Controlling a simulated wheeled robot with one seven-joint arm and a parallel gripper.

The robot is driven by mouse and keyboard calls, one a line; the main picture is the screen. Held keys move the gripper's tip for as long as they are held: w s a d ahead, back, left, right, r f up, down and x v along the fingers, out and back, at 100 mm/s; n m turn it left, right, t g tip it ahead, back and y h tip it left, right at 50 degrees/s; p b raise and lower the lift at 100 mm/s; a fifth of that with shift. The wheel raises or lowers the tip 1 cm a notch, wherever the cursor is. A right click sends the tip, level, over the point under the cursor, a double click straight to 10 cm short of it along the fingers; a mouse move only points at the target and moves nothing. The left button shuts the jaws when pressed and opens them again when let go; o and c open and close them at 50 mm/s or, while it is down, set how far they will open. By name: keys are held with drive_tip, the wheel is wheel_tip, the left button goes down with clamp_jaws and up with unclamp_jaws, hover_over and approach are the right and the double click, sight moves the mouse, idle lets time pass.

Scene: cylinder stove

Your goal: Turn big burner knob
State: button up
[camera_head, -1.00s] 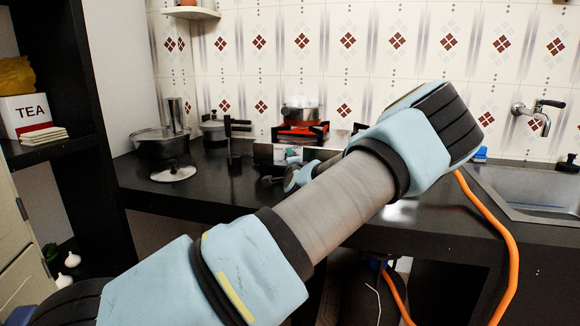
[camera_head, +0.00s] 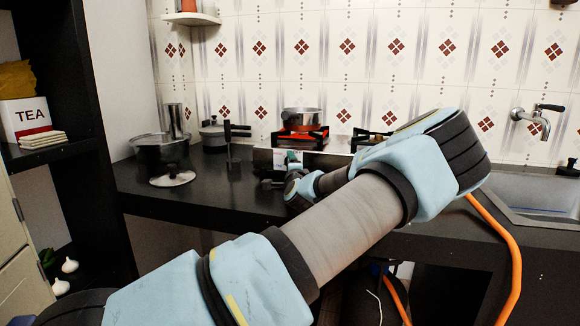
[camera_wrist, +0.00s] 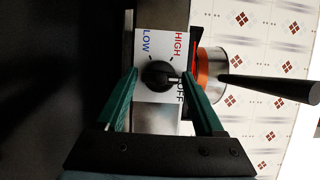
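In the wrist view, the round black burner knob (camera_wrist: 157,74) sits on a white plate (camera_wrist: 150,48) marked LOW, HIGH and OFF. Its pointer side faces the OFF lettering at the right. My gripper (camera_wrist: 159,75) has its two green fingers apart, one on each side of the knob. A narrow gap seems to show beside each fingertip; contact cannot be told. In the head view, my gripper (camera_head: 292,160) is small and partly hidden by my arm at the front of the stove (camera_head: 330,160). The knob cannot be made out there.
A steel pot (camera_head: 302,118) stands on a red burner (camera_head: 300,138) behind the panel; its dark handle (camera_wrist: 270,86) reaches right in the wrist view. A sink (camera_head: 535,195) is right.

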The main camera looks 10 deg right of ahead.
drive_tip(key=shift+o, duration=0.9)
drive_tip(key=s, duration=0.7)
drive_tip(key=s+a+b, duration=0.1)
drive_tip(key=s, duration=0.2)
drive_tip(key=shift+s+a, duration=0.1)
drive_tip(key=shift+s, duration=0.25)
